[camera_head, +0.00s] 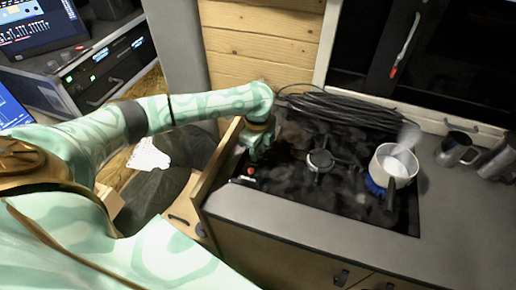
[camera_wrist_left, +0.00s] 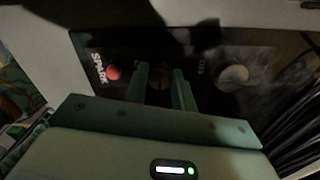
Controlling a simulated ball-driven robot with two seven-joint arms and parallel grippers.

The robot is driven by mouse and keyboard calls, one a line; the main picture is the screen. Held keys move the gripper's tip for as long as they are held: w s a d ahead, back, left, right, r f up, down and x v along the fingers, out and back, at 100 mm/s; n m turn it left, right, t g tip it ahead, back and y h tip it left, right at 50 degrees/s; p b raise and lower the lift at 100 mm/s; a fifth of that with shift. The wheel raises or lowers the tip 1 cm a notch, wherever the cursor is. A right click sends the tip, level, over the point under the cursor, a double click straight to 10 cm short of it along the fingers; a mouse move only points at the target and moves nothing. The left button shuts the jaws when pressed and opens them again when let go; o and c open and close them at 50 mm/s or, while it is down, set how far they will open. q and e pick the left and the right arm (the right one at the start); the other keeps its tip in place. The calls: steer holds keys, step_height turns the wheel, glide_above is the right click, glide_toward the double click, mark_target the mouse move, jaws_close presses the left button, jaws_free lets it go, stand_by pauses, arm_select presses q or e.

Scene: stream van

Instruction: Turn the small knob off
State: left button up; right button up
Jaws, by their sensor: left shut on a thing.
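My left gripper (camera_head: 256,156) reaches down to the control strip at the left end of the black stove (camera_head: 290,185). In the left wrist view, the two green fingers (camera_wrist_left: 162,82) close around the small knob (camera_wrist_left: 161,78), a dark round knob that shows partly between them. A larger pale knob (camera_wrist_left: 232,76) sits apart to the right of the fingers. A red button (camera_wrist_left: 114,72) beside the word SPARK is to their left. Blue flame (camera_head: 374,187) shows under the pot (camera_head: 393,163). My right gripper is not in view.
The empty burner (camera_head: 320,160) is mid-stove. A coil of black cable (camera_head: 345,108) lies along the back. Metal mugs (camera_head: 455,149) stand on the grey counter (camera_head: 450,235) at right. A wooden panel edge (camera_head: 215,160) rises close to my left wrist.

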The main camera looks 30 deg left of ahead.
arm_select(q)
steer(key=shift+r+m+p, duration=0.2)
steer(key=shift+m+p, duration=0.5)
steer(key=shift+p, duration=0.15)
steer(key=m+p, duration=0.2)
steer(key=shift+m, duration=0.3)
steer(key=shift+m+p, duration=0.65)
steer(key=shift+m, duration=0.15)
steer(key=m+p, duration=0.1)
steer(key=m, duration=0.1)
steer(key=shift+f+m, duration=0.1)
steer(key=shift+m, duration=0.3)
steer(key=m+p, duration=0.1)
steer(key=m, duration=0.3)
steer(key=shift+m, duration=0.3)
steer(key=m, duration=0.4)
steer(key=shift+f+m, duration=0.1)
steer(key=shift+m, duration=0.3)
